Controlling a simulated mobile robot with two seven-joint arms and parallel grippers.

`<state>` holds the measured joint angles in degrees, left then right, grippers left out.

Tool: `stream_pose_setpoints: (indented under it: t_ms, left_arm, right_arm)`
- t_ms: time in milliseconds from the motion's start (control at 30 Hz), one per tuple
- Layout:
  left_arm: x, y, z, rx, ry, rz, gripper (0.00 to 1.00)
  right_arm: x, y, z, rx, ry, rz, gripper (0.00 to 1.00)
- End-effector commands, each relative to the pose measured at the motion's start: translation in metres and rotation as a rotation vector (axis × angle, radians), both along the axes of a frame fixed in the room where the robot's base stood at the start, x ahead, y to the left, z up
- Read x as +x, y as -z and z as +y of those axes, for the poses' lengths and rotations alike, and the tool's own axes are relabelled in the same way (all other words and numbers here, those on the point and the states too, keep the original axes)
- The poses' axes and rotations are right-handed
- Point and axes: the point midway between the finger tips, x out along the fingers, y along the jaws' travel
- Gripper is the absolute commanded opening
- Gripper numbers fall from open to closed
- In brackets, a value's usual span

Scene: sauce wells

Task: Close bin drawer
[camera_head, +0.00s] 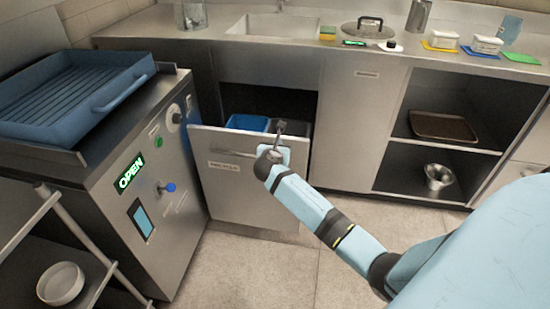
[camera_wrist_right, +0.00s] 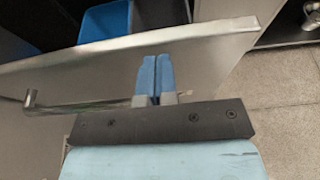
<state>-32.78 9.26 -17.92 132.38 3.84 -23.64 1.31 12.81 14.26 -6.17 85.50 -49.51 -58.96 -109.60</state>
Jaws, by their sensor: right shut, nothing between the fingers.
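The bin drawer (camera_head: 248,185) is pulled out below the counter. Its grey front panel carries a bar handle (camera_head: 228,153) and a small label. A blue bin (camera_head: 248,122) shows inside it, with a darker bin beside it. My right gripper (camera_head: 280,126) is at the top edge of the drawer front. In the right wrist view its two blue fingers (camera_wrist_right: 154,78) are together and empty, in front of the drawer front (camera_wrist_right: 195,62). I cannot tell whether they touch the panel. The handle also shows in the right wrist view (camera_wrist_right: 75,107). My left gripper is not in view.
A machine (camera_head: 150,190) with a blue tray (camera_head: 75,95) on top stands close at the drawer's left. A rack with a white bowl (camera_head: 60,283) is at the lower left. Open shelves (camera_head: 425,148) are at the right. The tiled floor before the drawer is clear.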

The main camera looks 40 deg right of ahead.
Motion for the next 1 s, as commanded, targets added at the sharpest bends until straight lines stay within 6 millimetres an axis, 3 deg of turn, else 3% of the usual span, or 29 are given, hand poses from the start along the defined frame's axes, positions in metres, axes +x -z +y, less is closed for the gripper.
stream_pose_setpoints:
  t_ms: [667,867,1000]
  left_arm:
    - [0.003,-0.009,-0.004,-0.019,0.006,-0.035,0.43]
    - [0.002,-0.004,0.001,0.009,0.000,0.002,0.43]
    - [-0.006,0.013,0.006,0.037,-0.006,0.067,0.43]
  right_arm:
    - [0.011,-0.001,-0.013,-0.001,0.001,0.001,0.00]
    - [0.028,-0.004,-0.033,-0.003,0.002,0.000,0.00]
    - [0.048,-0.004,-0.058,-0.005,0.003,0.001,0.00]
